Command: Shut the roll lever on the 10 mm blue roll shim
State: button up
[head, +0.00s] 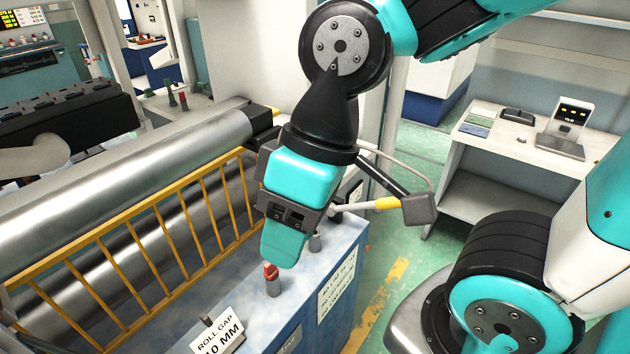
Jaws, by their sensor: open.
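My gripper (283,255) points down over the blue-grey cabinet top (258,318) beside the rollers, with its teal fingers seen nearly edge-on. A short grey post with a red cap (271,280) stands upright just below and left of the fingertips; I cannot tell whether it is the roll lever. A second grey post (315,243) shows partly behind the fingers to the right. A white sign reading "ROLL GAP 10 MM" (217,335) stands at the front, with a small dark knob (206,320) by it. I cannot make out a blue shim. Nothing shows held in the gripper.
A yellow guard rail (140,245) runs along the left, in front of large steel rollers (130,165). A printed notice (337,283) is on the cabinet's right side. A white desk with a scale (566,130) stands at the back right. Green floor lies between.

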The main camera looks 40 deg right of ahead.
aim_at(387, 203)
jog(key=u, duration=1.4)
jog(key=k, duration=1.3)
jog(key=z, duration=1.95)
jog(key=i, duration=0.5)
